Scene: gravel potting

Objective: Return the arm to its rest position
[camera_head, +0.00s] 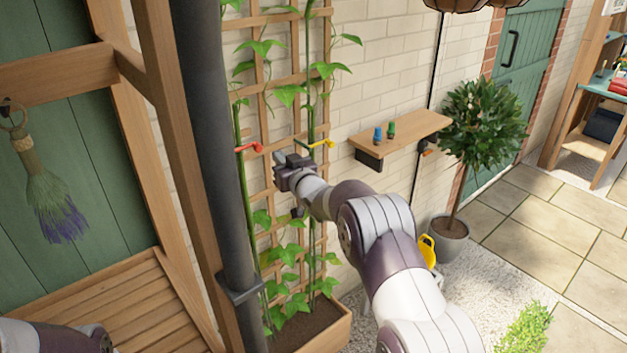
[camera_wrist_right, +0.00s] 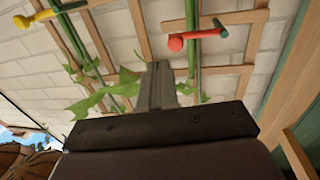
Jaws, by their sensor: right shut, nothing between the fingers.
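My right arm reaches in from the lower right. Its gripper (camera_head: 281,161) is in front of the trellis (camera_head: 268,90), between and just below a red clip (camera_head: 250,147) and a yellow clip (camera_head: 318,144) on the green plant stems. In the right wrist view the right gripper (camera_wrist_right: 160,75) is shut and empty. The red clip (camera_wrist_right: 198,35) shows ahead there and the yellow clip (camera_wrist_right: 48,14) at upper left, both apart from the fingers. Of my left arm only a part shows at the lower left corner; its gripper is out of view.
A wooden wall shelf (camera_head: 408,130) holds a blue and a green clip. A wooden planter (camera_head: 325,325) stands below the trellis. A dark pipe (camera_head: 212,130) and a timber post run down left of it. A potted tree (camera_head: 485,120) stands right. Open paving lies at far right.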

